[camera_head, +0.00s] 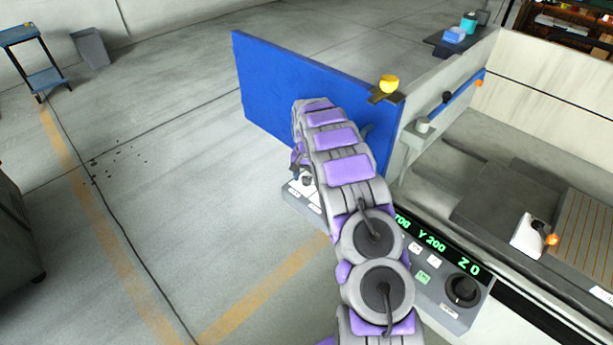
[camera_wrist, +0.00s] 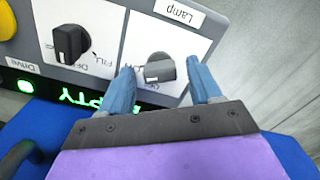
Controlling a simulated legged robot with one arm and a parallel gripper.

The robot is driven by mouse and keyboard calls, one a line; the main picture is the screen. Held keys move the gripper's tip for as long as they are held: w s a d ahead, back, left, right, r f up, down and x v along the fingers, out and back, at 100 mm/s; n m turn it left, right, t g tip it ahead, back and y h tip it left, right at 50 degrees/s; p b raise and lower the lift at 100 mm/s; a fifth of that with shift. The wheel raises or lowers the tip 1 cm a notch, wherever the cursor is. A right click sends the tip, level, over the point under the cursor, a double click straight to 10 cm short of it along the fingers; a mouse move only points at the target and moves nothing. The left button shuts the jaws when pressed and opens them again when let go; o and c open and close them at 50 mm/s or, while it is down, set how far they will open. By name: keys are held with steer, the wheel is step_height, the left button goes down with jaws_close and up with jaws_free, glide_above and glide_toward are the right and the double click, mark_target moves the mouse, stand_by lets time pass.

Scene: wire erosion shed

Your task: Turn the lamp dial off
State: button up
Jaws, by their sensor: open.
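The lamp dial (camera_wrist: 160,67) is a grey knob on a white plate, under a label reading "Lamp" (camera_wrist: 180,12) upside down in the wrist view. My gripper (camera_wrist: 162,73) is open, with one blue finger to the left of the knob and one to the right. I cannot tell whether either finger touches it. In the head view my gripper (camera_head: 299,165) is by the small control panel (camera_head: 303,204), and my arm hides most of that area.
A black dial (camera_wrist: 72,42) marked "Fill" sits left of the lamp dial, with a yellow button (camera_wrist: 6,20) farther left. A green-lit display (camera_wrist: 75,98) lies below them. A blue panel (camera_head: 290,85) stands behind my arm. Open floor (camera_head: 220,190) lies to the left.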

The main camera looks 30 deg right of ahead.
steer(key=shift+c, duration=0.3)
steer(key=c, duration=1)
steer(key=shift+r+n+p, duration=0.1)
steer(key=shift+n+p, duration=0.2)
steer(key=shift+p, duration=0.2)
steer(key=shift+n+p, duration=1)
steer(key=shift+p, duration=0.15)
steer(key=n+p, duration=0.2)
steer(key=shift+r+n, duration=0.1)
steer(key=shift+n, duration=0.3)
steer(key=n+p, duration=0.2)
steer(key=n, duration=0.1)
steer(key=shift+p, duration=0.3)
steer(key=shift+n+p, duration=0.8)
steer(key=shift+n, duration=0.9)
